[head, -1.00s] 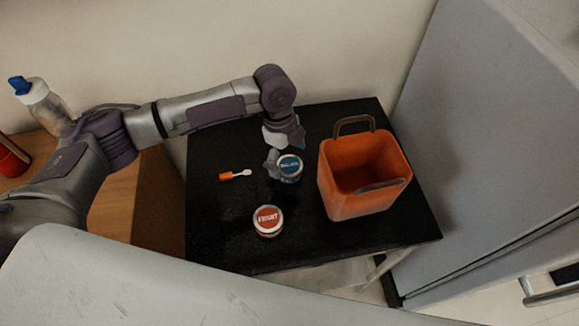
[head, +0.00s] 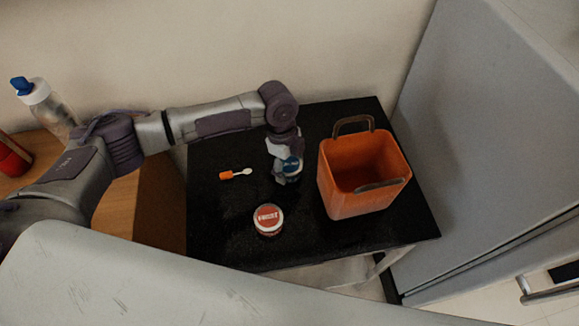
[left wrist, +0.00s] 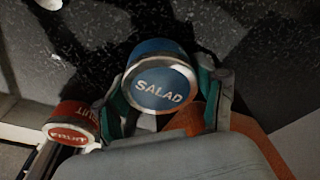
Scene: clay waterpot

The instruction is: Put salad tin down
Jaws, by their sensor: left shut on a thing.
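The salad tin, with a blue lid marked SALAD, is between my left gripper's fingers in the head view (head: 292,165) and in the left wrist view (left wrist: 160,82). My left gripper (head: 284,172) is shut on it, with one finger on each side, over the black table (head: 225,215). The fingers hide part of the tin in the head view. Whether its base touches the table cannot be told. My right gripper is not in view.
An orange basket (head: 345,190) with dark handles stands close to the right of the tin. A red-lidded fruit tin (head: 268,219) stands in front, and an orange-and-white brush (head: 235,173) lies to the left. The table's front left is clear.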

